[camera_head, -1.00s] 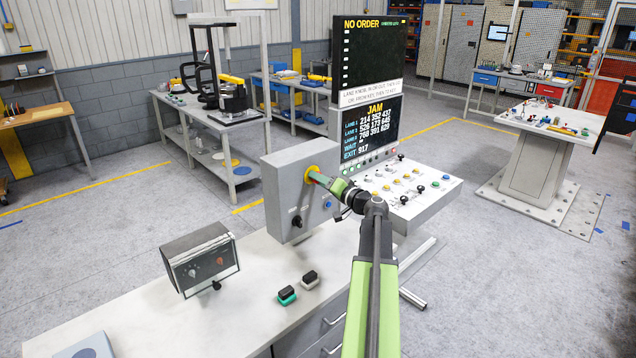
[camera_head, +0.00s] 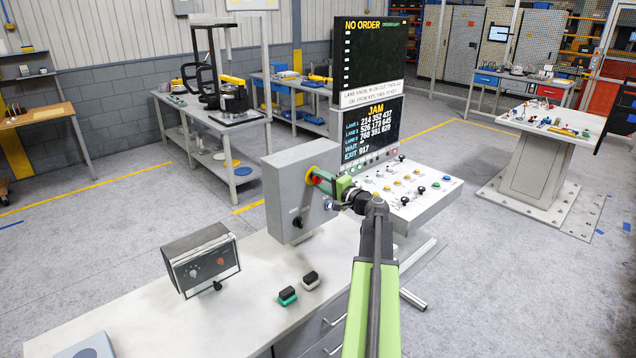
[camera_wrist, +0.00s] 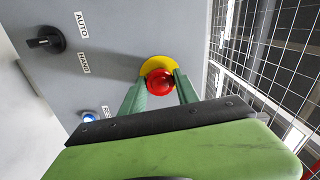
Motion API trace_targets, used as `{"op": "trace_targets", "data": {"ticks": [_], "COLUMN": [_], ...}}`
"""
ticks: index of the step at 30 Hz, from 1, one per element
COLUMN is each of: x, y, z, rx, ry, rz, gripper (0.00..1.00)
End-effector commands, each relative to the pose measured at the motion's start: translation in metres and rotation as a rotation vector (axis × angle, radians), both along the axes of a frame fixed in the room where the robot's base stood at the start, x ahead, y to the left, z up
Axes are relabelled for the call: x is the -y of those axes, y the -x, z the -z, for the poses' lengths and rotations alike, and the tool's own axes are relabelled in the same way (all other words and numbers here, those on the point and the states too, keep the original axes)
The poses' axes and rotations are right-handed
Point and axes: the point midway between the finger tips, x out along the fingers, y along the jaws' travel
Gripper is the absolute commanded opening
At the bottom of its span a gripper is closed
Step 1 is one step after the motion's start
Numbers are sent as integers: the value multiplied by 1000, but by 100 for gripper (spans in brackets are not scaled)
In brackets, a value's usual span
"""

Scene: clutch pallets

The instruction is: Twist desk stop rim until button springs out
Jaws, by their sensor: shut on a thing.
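The desk stop is a red button with a yellow collar on the front face of a grey box (camera_head: 283,195) on the desk. In the wrist view the red button (camera_wrist: 159,82) sits between my gripper's green fingers, with its yellow collar (camera_wrist: 157,65) behind it. My gripper (camera_head: 322,181) reaches the stop from the right and is shut on its rim. In the head view the fingers hide most of the button, and only a little yellow and red shows. Whether the button is in or out cannot be told.
A black AUTO/HAND selector (camera_wrist: 45,41) and a lit blue button (camera_wrist: 89,118) are on the same face. A dark meter box (camera_head: 202,262) and two small switch blocks (camera_head: 288,296) stand on the desk. A sloped control panel (camera_head: 410,190) and screens stand behind my arm.

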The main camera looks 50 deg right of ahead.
Motion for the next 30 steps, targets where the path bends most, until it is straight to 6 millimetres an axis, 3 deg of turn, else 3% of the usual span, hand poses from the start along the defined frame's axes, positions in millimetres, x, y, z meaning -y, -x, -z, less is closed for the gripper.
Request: {"op": "trace_targets", "data": {"ticks": [13, 14, 18, 30], "x": [3, 3, 3, 1], "y": [1, 1, 1, 9], "z": [-2, -2, -1, 0], "rx": [6, 6, 5, 1], "ry": [-16, -16, -15, -12], "rz": [7, 7, 6, 5], "gripper": [0, 38, 57, 59]}}
